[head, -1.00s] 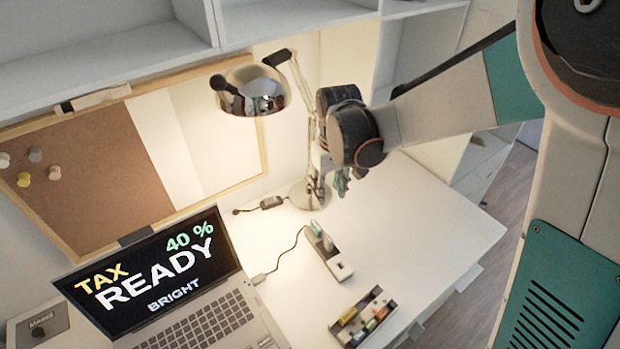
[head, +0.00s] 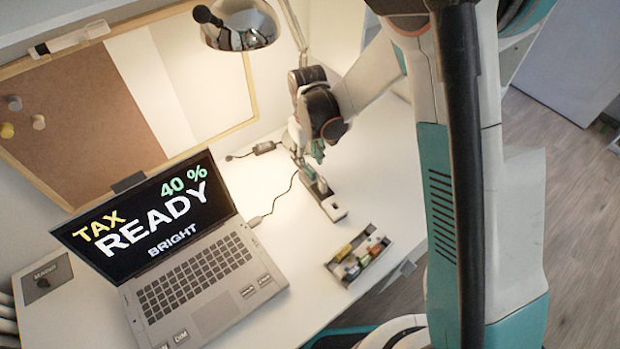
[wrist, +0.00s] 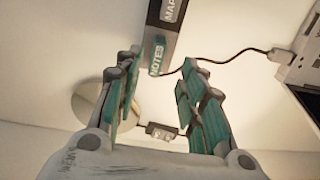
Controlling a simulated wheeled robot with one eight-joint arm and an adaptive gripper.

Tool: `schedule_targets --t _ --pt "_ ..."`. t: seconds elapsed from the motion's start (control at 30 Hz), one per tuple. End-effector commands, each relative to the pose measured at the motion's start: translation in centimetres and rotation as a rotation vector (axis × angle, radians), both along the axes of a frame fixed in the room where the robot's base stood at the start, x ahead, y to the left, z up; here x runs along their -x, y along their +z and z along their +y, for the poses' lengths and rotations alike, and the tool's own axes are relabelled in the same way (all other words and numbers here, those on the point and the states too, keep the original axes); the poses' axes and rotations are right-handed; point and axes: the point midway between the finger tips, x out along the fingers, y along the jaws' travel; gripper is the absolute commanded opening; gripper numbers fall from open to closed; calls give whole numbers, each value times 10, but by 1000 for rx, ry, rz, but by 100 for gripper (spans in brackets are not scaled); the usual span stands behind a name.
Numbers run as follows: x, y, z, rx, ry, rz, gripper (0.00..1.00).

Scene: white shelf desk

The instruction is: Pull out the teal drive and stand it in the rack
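The teal drive (wrist: 156,55), labelled NOTES, stands in the dark hub (wrist: 160,38) in the wrist view. My gripper (wrist: 160,66) is open, with its fingertips either side of the teal drive's end; contact is not visible. In the head view my gripper (head: 312,152) is just above the far end of the hub (head: 334,209), and it hides the teal drive there. The rack (head: 345,270) is a small grey tray holding several coloured pieces, nearer the desk's front edge.
A grey drive labelled MAP (wrist: 172,9) sits in the hub beside the teal one. A cable (head: 283,195) runs from the hub's area to the open laptop (head: 190,285). A chrome lamp (head: 240,25) hangs behind. The white desk is clear right of the hub.

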Motion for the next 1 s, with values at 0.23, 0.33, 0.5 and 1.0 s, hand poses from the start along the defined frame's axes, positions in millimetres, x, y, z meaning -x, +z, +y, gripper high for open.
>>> schedule_targets --t 0.23,0.33,0.5,1.0 --pt "-4 -22 -1 0 0 0 37" --pt "-6 -38 -2 0 0 0 37" --pt "-5 -53 -2 0 0 0 37" --pt "-5 -52 -2 0 0 0 0"
